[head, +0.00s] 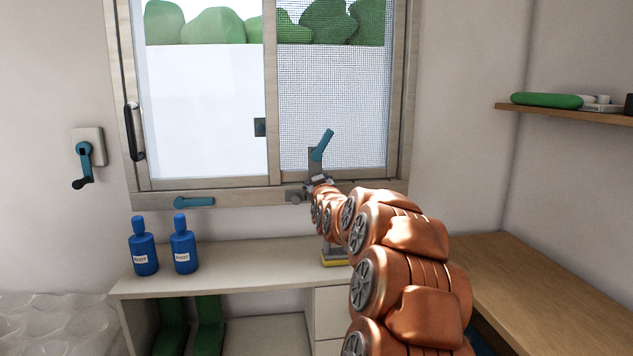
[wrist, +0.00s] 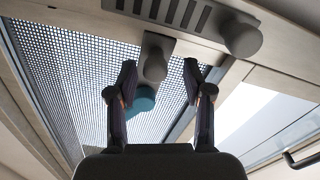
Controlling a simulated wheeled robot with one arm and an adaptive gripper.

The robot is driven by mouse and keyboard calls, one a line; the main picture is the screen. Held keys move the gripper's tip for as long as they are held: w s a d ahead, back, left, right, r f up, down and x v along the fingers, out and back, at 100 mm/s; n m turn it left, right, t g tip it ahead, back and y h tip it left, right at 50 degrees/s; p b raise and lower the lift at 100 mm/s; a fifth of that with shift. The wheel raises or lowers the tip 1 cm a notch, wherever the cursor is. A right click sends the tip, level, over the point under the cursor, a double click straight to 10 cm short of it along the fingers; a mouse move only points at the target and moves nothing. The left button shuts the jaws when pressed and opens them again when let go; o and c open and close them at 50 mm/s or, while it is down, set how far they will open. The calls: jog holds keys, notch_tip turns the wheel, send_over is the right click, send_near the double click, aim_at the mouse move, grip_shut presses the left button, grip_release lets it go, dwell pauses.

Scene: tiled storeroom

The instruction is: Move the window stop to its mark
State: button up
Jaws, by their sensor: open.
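The likely window stop is a grey round knob (head: 295,197) on the lower window frame, just left of my gripper (head: 318,181) in the head view. In the wrist view the knob (wrist: 240,36) sits at the end of a dark slotted strip (wrist: 172,12). My gripper (wrist: 163,82) is open and empty, and its fingers are apart from the knob. A grey latch body (wrist: 155,62) with a teal lever (head: 322,145) shows between the fingers in the wrist view. I cannot tell which slot is the mark. My arm hides part of the frame.
Another teal handle (head: 195,202) lies along the lower frame at left. Two blue bottles (head: 183,251) stand on the white counter (head: 240,262). A black window handle (head: 133,132) and a wall crank (head: 84,155) are at left. A wooden worktop (head: 550,290) runs along the right.

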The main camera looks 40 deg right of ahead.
jog(key=v, duration=0.9)
jog(key=shift+s, duration=0.2)
jog(key=shift+a, duration=0.15)
jog(key=s+a+f+n+g+y, duration=0.15)
jog(key=a+f+y, duration=0.25)
jog(key=a+f, duration=0.45)
jog(key=s+a+f+n+g+y, duration=0.1)
jog(key=a+f+g+y, duration=0.3)
jog(key=a, duration=0.8)
jog(key=s+a+f+g+y, duration=0.1)
jog(key=s+a+f+g, duration=0.4)
jog(key=s+a, duration=0.55)
jog(key=s+a+f+g+y, duration=0.1)
jog(key=s+a+f+g, duration=0.45)
jog(key=s, duration=0.85)
jog(key=s+a+f+g, duration=0.2)
jog(key=s+a, duration=0.1)
jog(key=s, duration=0.8)
notch_tip(320, 180, up, 21)
jog(key=t+p, duration=0.1)
jog(key=p, duration=1.8)
jog(key=shift+s+a+p, duration=0.2)
jog(key=shift+s+p, duration=0.15)
